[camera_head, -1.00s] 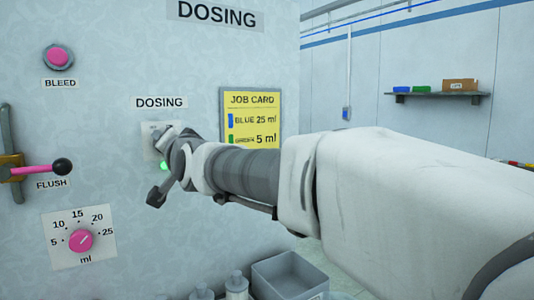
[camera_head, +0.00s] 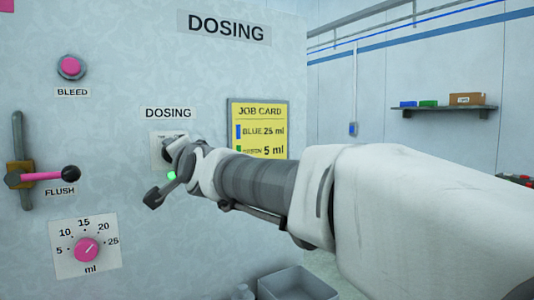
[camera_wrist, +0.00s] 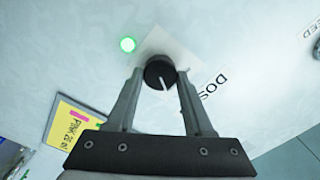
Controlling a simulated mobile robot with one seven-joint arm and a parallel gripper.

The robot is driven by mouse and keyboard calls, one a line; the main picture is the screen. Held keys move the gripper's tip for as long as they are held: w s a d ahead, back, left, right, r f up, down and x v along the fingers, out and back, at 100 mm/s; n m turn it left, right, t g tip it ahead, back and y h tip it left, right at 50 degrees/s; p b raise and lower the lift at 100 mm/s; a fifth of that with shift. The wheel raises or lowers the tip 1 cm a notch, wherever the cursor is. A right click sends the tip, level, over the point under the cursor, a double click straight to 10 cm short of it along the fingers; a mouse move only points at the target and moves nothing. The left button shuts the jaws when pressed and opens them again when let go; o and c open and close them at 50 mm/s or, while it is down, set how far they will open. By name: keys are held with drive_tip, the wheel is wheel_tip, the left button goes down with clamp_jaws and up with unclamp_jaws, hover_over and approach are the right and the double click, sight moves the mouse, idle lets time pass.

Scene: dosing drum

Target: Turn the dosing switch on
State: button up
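The dosing switch is a black round knob with a white pointer line on a pale plate. In the wrist view the knob (camera_wrist: 160,74) sits between the tips of my gripper (camera_wrist: 160,85), whose two fingers stand apart on either side of it. I cannot tell whether the fingers touch the knob. A green lamp (camera_wrist: 128,44) beside the plate is lit; it also shows in the head view (camera_head: 171,175). In the head view my gripper (camera_head: 165,165) is at the switch plate (camera_head: 160,145), under the DOSING label (camera_head: 168,113), and my wrist hides most of the knob.
The job card (camera_head: 258,125) is right of the switch. The flush lever (camera_head: 45,177) and the ml dial (camera_head: 86,250) are to the left, with the bleed button (camera_head: 71,67) above. A grey bin (camera_head: 298,284) stands below my arm.

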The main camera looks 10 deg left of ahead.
drive_tip(key=o, duration=0.5)
drive_tip(key=shift+c, duration=0.2)
drive_tip(key=b+v, duration=0.2)
drive_tip(key=v, duration=1.5)
drive_tip(key=shift+s+d, duration=0.15)
drive_tip(key=s+d+f+n+g+h, duration=0.1)
drive_tip(key=d+f+n+g+h, duration=0.15)
drive_tip(key=d+f+h, duration=1.05)
drive_tip(key=s+d+f+g+y, duration=0.1)
drive_tip(key=s+d+f+g, duration=0.3)
drive_tip(key=d+f, duration=0.5)
drive_tip(key=s+d+f+g+y, duration=0.1)
drive_tip(key=s+d+f+g, duration=0.1)
drive_tip(key=s+d+f, duration=0.6)
wheel_tip(320, 180, up, 17)
drive_tip(key=n+p, duration=0.1)
drive_tip(key=p, duration=1.7)
drive_tip(key=shift+w+d+h, duration=0.3)
drive_tip(key=shift+w, duration=0.15)
